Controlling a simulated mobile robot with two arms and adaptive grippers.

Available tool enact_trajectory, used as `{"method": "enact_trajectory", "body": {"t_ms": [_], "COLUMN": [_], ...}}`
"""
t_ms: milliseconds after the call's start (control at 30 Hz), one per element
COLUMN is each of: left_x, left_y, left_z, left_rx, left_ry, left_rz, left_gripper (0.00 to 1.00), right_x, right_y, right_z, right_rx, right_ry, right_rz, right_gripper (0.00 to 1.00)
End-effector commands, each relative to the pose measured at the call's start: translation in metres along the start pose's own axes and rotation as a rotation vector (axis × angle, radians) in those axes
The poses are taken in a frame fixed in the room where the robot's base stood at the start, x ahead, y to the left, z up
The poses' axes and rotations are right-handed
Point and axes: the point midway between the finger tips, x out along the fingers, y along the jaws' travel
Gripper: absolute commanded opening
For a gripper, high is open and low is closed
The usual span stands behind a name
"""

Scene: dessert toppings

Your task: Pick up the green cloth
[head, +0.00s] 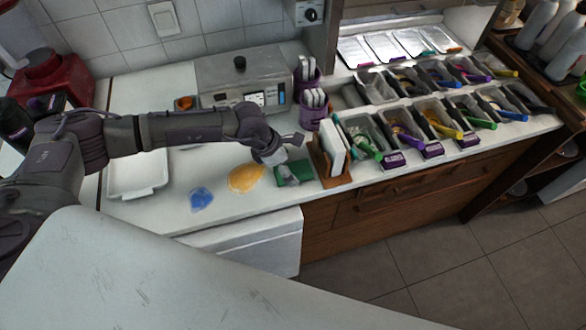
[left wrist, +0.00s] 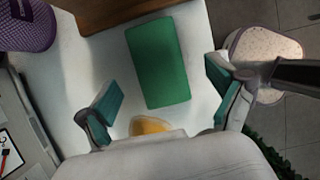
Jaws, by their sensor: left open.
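The green cloth (head: 294,173) lies flat on the white counter, beside the wooden holder. In the left wrist view it is a green rectangle (left wrist: 158,62) ahead of the fingers. My left gripper (head: 285,178) is over the cloth in the head view, partly hiding it. In the left wrist view the left gripper (left wrist: 162,95) is open, with its two teal-padded fingers wide apart and nothing between them. My right gripper is not in view.
A yellow cloth (head: 246,178) and a blue cloth (head: 201,198) lie to the left. A wooden holder (head: 333,178) and purple cups (head: 309,117) stand close by. Topping bins (head: 405,130) fill the right. The counter's front edge is near.

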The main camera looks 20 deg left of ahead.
Motion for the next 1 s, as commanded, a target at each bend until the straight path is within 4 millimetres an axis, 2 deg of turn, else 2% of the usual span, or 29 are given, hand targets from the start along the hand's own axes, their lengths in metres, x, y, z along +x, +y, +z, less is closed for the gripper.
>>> {"method": "enact_trajectory", "body": {"t_ms": [33, 133, 267, 1000], "left_x": [0.004, 0.018, 0.028, 0.033], "left_y": [0.001, 0.001, 0.002, 0.002], "left_z": [0.001, 0.001, 0.0, -0.003], "left_rx": [-0.001, -0.001, 0.0, -0.001], "left_ry": [0.002, 0.0, 0.0, 0.0], "left_rz": [-0.001, -0.002, -0.001, -0.001], "left_gripper": [0.94, 0.94, 0.94, 0.94], "right_x": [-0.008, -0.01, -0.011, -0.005], "right_y": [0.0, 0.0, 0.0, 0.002], "right_z": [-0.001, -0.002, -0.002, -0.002], "right_rx": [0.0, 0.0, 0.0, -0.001], "right_ry": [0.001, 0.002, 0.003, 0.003], "right_rz": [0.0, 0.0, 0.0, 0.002], "right_gripper": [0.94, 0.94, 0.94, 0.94]}}
